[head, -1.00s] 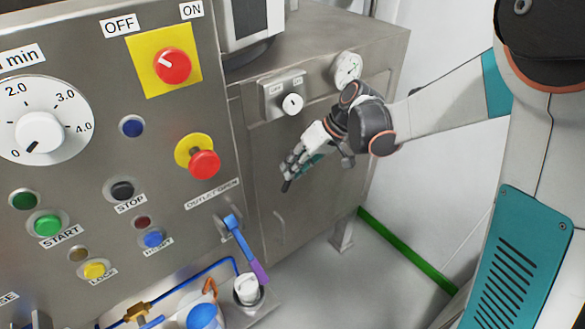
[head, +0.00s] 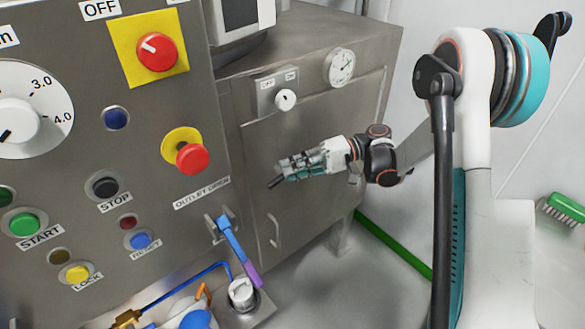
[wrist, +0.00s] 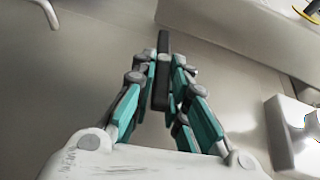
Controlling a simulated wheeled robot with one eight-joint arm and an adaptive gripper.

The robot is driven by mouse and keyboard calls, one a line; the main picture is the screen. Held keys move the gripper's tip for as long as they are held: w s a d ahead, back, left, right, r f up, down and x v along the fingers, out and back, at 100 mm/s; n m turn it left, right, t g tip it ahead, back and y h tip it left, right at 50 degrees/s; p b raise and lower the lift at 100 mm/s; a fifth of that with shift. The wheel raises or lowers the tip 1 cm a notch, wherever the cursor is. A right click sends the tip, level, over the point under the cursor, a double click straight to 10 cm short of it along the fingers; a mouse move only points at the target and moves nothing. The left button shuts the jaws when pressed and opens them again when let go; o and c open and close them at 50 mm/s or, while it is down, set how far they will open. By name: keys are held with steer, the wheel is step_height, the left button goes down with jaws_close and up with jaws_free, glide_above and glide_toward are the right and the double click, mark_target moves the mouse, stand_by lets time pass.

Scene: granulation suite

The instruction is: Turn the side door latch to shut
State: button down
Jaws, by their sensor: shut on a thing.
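The side door (head: 335,120) is a grey metal panel on the side of the cabinet, and it looks closed. The latch (head: 274,183) is a short dark bar at the door's left part, pointing to the lower left in the head view. My gripper (head: 287,171) is shut on it, coming from the right. In the wrist view the dark latch (wrist: 162,45) stands between the teal finger pads of my gripper (wrist: 161,80) and sticks out past them. The fingers hide the rest of the latch and its pivot.
A bare door handle (head: 274,231) is below the gripper. Left of it is the control panel with a blue-purple outlet lever (head: 238,250) and a red knob (head: 192,158). A switch box (head: 277,95) and gauge (head: 339,67) are above. A green brush (head: 563,207) is at right.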

steer(key=shift+f+m+g+y, duration=0.3)
steer(key=shift+g+y, duration=0.1)
steer(key=shift+y, duration=0.5)
steer(key=c, duration=1.5)
jaws_free()
steer(key=shift+a, duration=0.1)
steer(key=shift+r, duration=0.1)
steer(key=o, duration=0.6)
steer(key=r, duration=0.9)
steer(key=shift+d, duration=0.2)
steer(key=shift+a+r, duration=0.1)
steer(key=shift+r, duration=0.4)
